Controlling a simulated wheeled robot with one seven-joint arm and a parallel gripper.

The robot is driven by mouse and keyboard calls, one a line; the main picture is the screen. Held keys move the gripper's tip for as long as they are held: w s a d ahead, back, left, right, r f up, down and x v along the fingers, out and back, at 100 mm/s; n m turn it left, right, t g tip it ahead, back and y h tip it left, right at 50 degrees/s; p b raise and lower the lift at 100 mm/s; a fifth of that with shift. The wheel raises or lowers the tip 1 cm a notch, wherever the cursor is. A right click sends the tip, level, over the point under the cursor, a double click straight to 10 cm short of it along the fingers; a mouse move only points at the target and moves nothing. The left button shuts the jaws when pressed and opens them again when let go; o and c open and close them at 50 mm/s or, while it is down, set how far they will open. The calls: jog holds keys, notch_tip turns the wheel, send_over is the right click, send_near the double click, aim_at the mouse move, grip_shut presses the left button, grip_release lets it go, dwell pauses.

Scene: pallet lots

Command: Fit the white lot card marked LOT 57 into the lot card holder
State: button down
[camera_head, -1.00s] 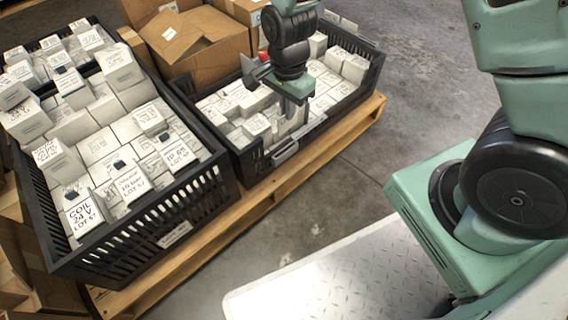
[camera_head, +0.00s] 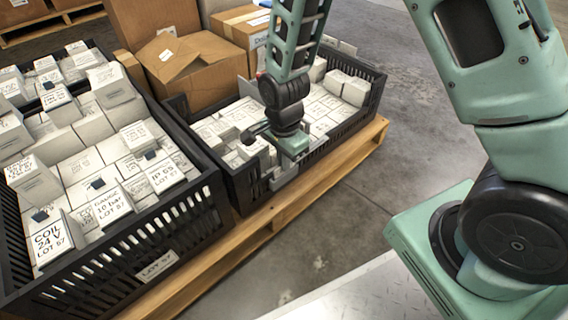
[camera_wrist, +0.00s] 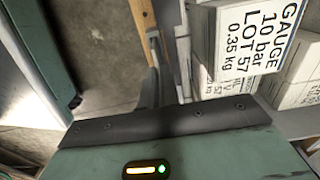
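My gripper (camera_head: 291,150) is at the front wall of the right black crate (camera_head: 240,193), low against its rim. In the wrist view its dark fingers (camera_wrist: 160,88) show nearly edge-on, close to the crate's front. I cannot make out a card between them. A pale grey strip on that front wall, seemingly the lot card holder (camera_head: 284,178), is just below the gripper and partly hidden by it. A white card marked LOT 57 (camera_head: 158,267) shows on the front of the left crate. No loose card can be made out.
The left black crate (camera_head: 205,240) holds many white boxes, some marked LOT 57. A white GAUGE box (camera_wrist: 250,45) stands right of the fingers in the wrist view. Both crates sit on a wooden pallet (camera_head: 325,170). Cardboard boxes (camera_head: 195,65) stand behind. Floor at the right is clear.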

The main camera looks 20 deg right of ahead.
jog(key=c, duration=1.6)
grip_release()
jog(key=shift+c, duration=0.2)
jog(key=shift+r, duration=0.1)
notch_tip(320, 180, up, 12)
jog(key=p, duration=0.9)
jog(key=s+a+r+n, duration=0.3)
jog(key=s+r+n, duration=0.5)
jog(key=s+n, duration=0.2)
jog(key=s+a+r+n, duration=0.3)
jog(key=s+r+n, duration=0.5)
jog(key=s+n, duration=0.2)
jog(key=shift+n+y, duration=0.3)
jog(key=shift+n, duration=0.7)
jog(key=shift+a+r, duration=0.1)
notch_tip(320, 180, up, 48)
jog(key=p, duration=4.8)
